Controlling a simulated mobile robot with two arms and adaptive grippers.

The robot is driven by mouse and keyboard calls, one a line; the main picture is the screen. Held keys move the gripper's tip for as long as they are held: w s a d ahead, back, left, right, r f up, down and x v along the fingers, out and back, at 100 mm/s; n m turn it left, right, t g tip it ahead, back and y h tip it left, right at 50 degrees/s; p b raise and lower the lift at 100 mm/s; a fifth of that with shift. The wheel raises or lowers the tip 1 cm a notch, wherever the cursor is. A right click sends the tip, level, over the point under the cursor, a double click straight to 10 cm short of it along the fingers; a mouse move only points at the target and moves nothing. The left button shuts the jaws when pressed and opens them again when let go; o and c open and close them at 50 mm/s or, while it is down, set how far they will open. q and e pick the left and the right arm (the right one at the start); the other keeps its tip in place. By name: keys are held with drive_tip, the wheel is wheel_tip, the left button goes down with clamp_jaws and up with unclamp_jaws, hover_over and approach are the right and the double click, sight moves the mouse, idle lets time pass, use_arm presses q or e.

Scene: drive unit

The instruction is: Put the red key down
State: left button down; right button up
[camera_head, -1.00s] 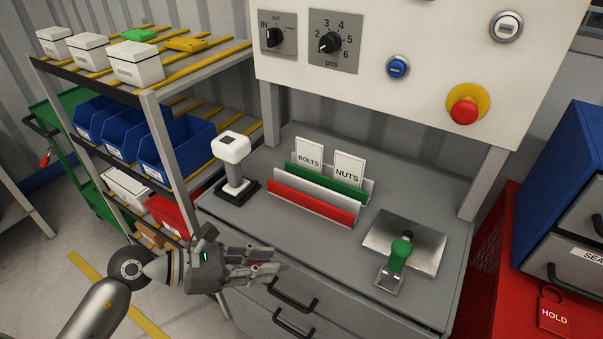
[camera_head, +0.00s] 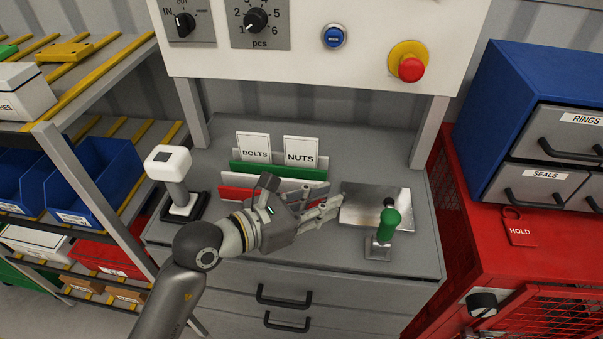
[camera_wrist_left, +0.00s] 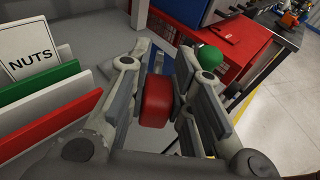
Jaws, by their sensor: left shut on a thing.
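My left gripper (camera_head: 322,208) is over the grey workbench top, in front of the card rack and left of the green-handled lever. In the left wrist view its fingers (camera_wrist_left: 160,95) are shut on the red key (camera_wrist_left: 157,102), which shows as a red rounded block between them. The key is hidden by the fingers in the head view. The gripper appears to be above the bench surface; its exact height is hard to tell. My right gripper is not in view.
The card rack (camera_head: 277,170) holds BOLTS and NUTS cards. A green-handled lever (camera_head: 388,226) stands right of the gripper by a metal plate (camera_head: 365,203). A white-topped joystick (camera_head: 168,163) stands at left. A red cabinet (camera_head: 470,240) with a HOLD tag (camera_head: 519,229) is at right.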

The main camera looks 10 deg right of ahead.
use_arm(q)
drive_tip(key=shift+d+r, duration=0.1)
drive_tip(key=shift+d, duration=0.1)
drive_tip(key=w+a+f, duration=0.2)
drive_tip(key=a, duration=0.1)
drive_tip(key=w+a+f, duration=0.6)
drive_tip(key=shift+a+f+p, duration=0.15)
drive_tip(key=shift+a+p, duration=0.1)
drive_tip(key=shift+p, duration=0.05)
drive_tip(key=shift+w+a+f, duration=0.2)
drive_tip(key=shift+a+f, duration=0.15)
drive_tip(key=shift+f, duration=0.1)
wheel_tip(320, 180, down, 3)
drive_tip(key=shift+w+a+r+p, duration=0.15)
drive_tip(key=shift+r+p, duration=0.05)
drive_tip(key=shift+p, duration=0.15)
drive_tip(key=shift+f, duration=0.5)
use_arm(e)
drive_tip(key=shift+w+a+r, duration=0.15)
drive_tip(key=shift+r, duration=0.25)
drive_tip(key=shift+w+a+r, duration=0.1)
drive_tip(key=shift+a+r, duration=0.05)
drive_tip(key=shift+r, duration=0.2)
use_arm(q)
drive_tip(key=shift+f, duration=0.1)
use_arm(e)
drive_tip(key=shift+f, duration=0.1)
